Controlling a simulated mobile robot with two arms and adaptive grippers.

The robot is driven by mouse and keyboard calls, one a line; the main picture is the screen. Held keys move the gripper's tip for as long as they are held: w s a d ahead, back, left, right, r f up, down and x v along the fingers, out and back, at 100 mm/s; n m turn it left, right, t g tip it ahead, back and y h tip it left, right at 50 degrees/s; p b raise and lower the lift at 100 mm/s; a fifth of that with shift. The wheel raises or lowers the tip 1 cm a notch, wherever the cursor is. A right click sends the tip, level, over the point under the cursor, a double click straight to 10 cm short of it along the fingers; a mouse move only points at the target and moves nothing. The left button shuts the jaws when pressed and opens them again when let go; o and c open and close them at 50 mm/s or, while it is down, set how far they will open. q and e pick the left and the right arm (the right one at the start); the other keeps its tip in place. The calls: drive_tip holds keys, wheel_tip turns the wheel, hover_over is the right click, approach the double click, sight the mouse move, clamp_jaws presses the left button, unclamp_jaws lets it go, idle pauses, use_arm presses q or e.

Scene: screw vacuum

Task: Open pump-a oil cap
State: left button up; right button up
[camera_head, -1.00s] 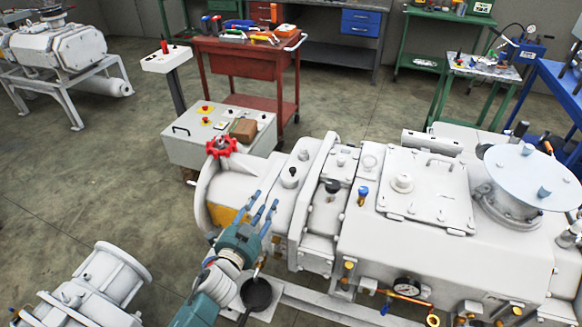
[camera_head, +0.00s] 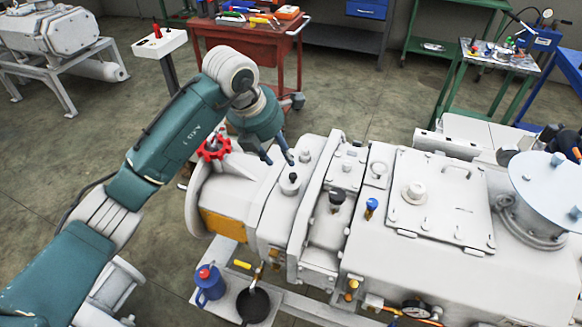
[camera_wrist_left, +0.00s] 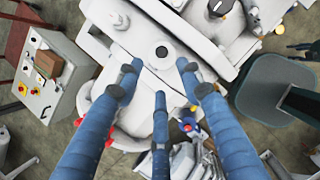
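The pump (camera_head: 400,265) is a large white machine across the right half of the head view. On its left part stands a round cap with a dark top (camera_head: 290,183); it also shows ahead of my fingers in the left wrist view (camera_wrist_left: 162,51). A larger black cap (camera_head: 337,198) stands to its right. I cannot tell which one is the oil cap. My left gripper (camera_head: 277,158) is above the pump's left end, behind the dark-topped cap, fingers pointing down. Its blue fingers are spread and empty in the left wrist view (camera_wrist_left: 158,75), apart from the cap.
A red handwheel (camera_head: 214,150) sits at the pump's left end, close to my left arm. A blue jug with a red top (camera_head: 209,285) and a black pan (camera_head: 253,304) stand below in front. A red tool cart (camera_head: 265,45) is behind.

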sight(292, 175)
use_arm(q)
drive_tip(key=p+x, duration=0.1)
drive_tip(key=x, duration=0.3)
drive_tip(key=p+x, duration=0.1)
drive_tip(key=x, duration=0.4)
drive_tip(key=shift+s+d+f, duration=0.1)
drive_tip(key=shift+s+f, duration=0.05)
drive_tip(key=shift+d+f, duration=0.1)
drive_tip(key=shift+f, duration=0.45)
use_arm(e)
drive_tip(key=shift+s+r, duration=0.25)
drive_tip(key=shift+r, duration=0.4)
drive_tip(key=shift+s+r, duration=0.25)
drive_tip(key=shift+r, duration=0.35)
use_arm(q)
clamp_jaws()
